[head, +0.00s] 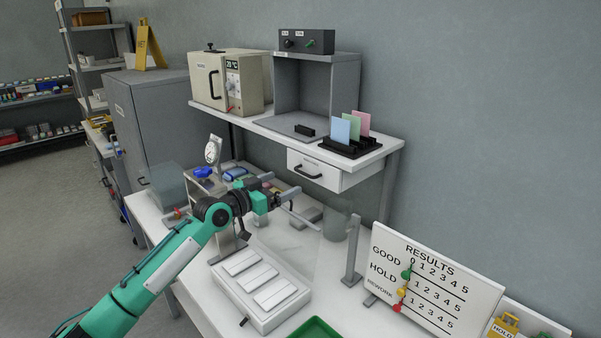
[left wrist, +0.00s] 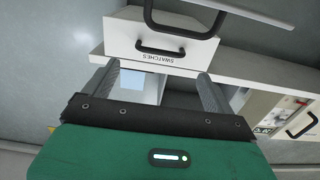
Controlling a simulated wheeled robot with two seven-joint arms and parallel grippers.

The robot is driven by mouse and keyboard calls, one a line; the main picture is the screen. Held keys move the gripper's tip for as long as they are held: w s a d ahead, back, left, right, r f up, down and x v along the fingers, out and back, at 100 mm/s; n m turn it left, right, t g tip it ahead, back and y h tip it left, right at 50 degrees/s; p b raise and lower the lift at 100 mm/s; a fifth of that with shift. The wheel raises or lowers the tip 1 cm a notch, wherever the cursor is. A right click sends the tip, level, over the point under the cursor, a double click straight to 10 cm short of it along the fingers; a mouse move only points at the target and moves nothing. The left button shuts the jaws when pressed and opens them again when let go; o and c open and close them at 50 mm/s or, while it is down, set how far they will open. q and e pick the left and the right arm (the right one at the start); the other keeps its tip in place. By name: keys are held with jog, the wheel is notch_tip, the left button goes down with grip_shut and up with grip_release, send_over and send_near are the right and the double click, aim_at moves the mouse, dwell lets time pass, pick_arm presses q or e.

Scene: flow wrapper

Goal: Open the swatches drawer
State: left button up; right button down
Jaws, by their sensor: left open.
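The swatches drawer (head: 325,177) is a white box front under the wall shelf, with a black bar handle (head: 307,171). It looks shut in the head view. The left wrist view shows the drawer front (left wrist: 120,38) upside down, with its SWATCHES label and black handle (left wrist: 176,51). My left gripper (head: 285,194) is in front of and below the drawer, apart from the handle. Its two grey fingers are spread in the left wrist view (left wrist: 160,78), with nothing between them. My right gripper is in neither view.
The shelf (head: 372,160) above carries an oven-like box (head: 210,82), a grey booth (head: 335,95) and a black rack with coloured cards (head: 352,146). Below are a white tray (head: 262,312), a grey post (head: 351,255) and a results board (head: 440,280). A dark curved bar crosses the left wrist view's top.

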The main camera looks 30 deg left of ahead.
aim_at(303, 174)
pick_arm(q)
jog(key=x, duration=0.3)
jog(key=shift+w+r+p, duration=0.1)
jog(key=shift+r+p, duration=0.1)
jog(key=shift+p, duration=0.2)
jog(key=p+x, duration=0.1)
jog(key=x, duration=0.2)
jog(key=shift+w+d+f, duration=0.1)
jog(key=shift+w+d, duration=0.1)
jog(key=shift+w, duration=0.05)
jog(key=shift+w+d+f, duration=0.1)
jog(key=shift+w+d, duration=0.05)
jog(key=shift+w, duration=0.35)
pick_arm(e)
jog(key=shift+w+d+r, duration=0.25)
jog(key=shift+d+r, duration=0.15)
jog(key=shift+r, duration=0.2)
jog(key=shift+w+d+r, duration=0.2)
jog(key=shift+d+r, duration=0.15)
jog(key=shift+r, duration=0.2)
